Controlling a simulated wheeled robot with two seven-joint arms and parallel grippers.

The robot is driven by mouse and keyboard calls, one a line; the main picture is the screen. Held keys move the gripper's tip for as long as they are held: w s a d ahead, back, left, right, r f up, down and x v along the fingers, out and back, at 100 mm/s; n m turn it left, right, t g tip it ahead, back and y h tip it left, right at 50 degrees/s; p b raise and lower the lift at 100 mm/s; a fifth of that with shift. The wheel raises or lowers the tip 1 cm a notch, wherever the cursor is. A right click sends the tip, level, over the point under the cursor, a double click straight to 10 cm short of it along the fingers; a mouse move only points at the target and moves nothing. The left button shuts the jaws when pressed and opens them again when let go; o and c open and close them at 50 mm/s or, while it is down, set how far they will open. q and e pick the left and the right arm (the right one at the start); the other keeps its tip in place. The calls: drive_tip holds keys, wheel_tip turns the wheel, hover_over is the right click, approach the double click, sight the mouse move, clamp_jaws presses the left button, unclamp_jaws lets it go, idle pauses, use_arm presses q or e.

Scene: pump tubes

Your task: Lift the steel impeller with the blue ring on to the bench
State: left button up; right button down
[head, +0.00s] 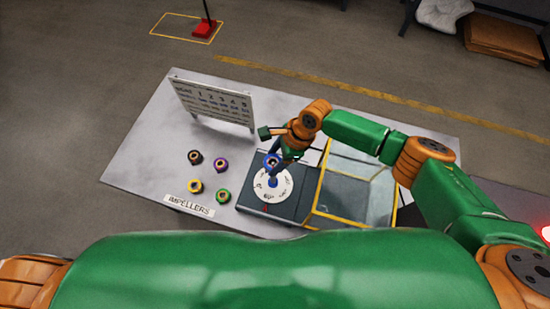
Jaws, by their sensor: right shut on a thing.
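The steel impeller with the blue ring (270,160) shows at the upper edge of a round white dial (281,194) on a dark grey unit. My right gripper (275,164) comes down over the dial and is shut on this impeller. The fingers partly cover it, and I cannot tell whether it touches the dial or hangs above it. The bench (138,160) is a light grey table top under all of this. My left gripper is not in view.
Several other ringed impellers, black (195,157), purple (221,164), yellow (195,186) and green (223,195), stand left of the dial. An "IMPELLERS" label (188,206) lies in front. A numbered board (212,104) stands behind. A yellow-edged clear-walled box (350,185) is on the right. The bench's left is bare.

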wheel_tip(320, 180, up, 2)
drive_tip(key=shift+r, duration=1.3)
